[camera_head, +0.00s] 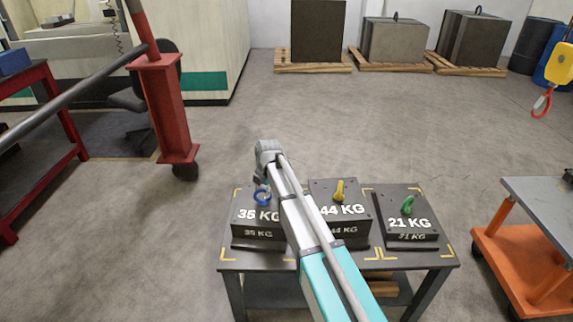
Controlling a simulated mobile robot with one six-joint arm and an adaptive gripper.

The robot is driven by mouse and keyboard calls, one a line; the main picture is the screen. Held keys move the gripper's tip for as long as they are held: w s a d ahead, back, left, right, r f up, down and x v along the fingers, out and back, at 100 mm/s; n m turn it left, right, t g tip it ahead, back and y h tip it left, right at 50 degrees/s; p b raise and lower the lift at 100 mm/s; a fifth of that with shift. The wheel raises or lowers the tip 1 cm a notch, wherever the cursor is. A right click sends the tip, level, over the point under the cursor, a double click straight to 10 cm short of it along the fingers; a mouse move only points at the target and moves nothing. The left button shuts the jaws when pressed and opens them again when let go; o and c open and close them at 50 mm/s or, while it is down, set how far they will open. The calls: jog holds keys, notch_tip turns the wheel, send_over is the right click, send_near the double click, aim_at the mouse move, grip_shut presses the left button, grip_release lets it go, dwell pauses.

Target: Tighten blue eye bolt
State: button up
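The blue eye bolt (262,198) stands on top of the left mould base (258,235), marked 35 KG, on the dark table. My gripper (262,182) is directly above the blue eye bolt, at or very near its ring. At this size I cannot tell whether the fingers touch or hold the ring. My arm crosses the table from the lower right and hides part of the left and middle blocks.
The middle block (342,228), marked 44 KG, carries a yellow eye bolt (340,190). The right block (408,231), marked 21 KG, carries a green one (408,205). An orange cart (535,262) stands right. A red hook (542,102) hangs upper right.

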jog(key=n, duration=0.4)
jog(key=shift+g, duration=0.4)
jog(key=n, duration=0.4)
jog(key=shift+d+g+y, duration=0.1)
jog(key=shift+g+y, duration=0.2)
notch_tip(320, 180, up, 14)
jog(key=d+p, duration=0.3)
jog(key=p, duration=1.1)
jog(key=s+d+r+m+p, duration=0.1)
jog(key=s+d+m, duration=0.4)
jog(key=m, duration=0.3)
jog(key=shift+s+d, duration=0.2)
jog(key=shift+s, duration=0.05)
jog(key=shift+r, duration=0.1)
jog(key=shift+m, duration=0.3)
